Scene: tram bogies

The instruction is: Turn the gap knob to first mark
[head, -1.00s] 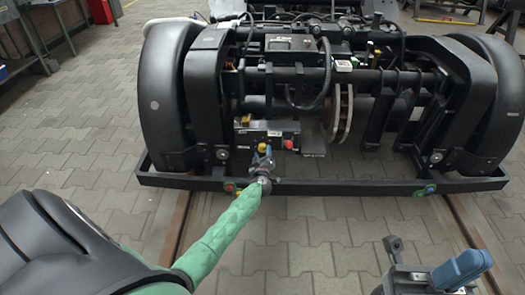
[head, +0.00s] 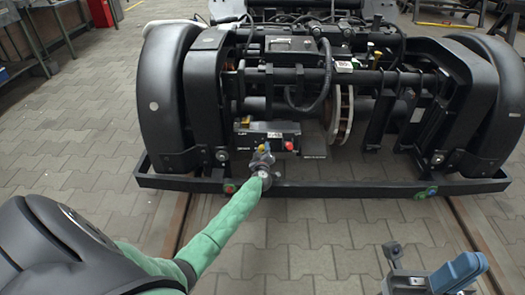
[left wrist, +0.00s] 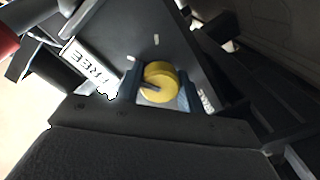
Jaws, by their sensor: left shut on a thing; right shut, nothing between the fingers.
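The gap knob, round and yellow with a dark pointer slot, shows in the left wrist view (left wrist: 160,82) between two blue fingers. White tick marks stand on the dark panel (left wrist: 145,42) above and to the left of it. In the head view the knob (head: 261,148) is mostly covered by my left gripper (head: 262,156), which is shut on it at the front panel of the bogie (head: 270,132). The slot points left in the wrist view. My right gripper (head: 458,271) is shut and empty at the lower right, away from the bogie.
A red knob (head: 289,145) sits right of the yellow one. A black frame bar (head: 340,187) crosses below the panel. Paved floor (head: 320,235) in front is clear.

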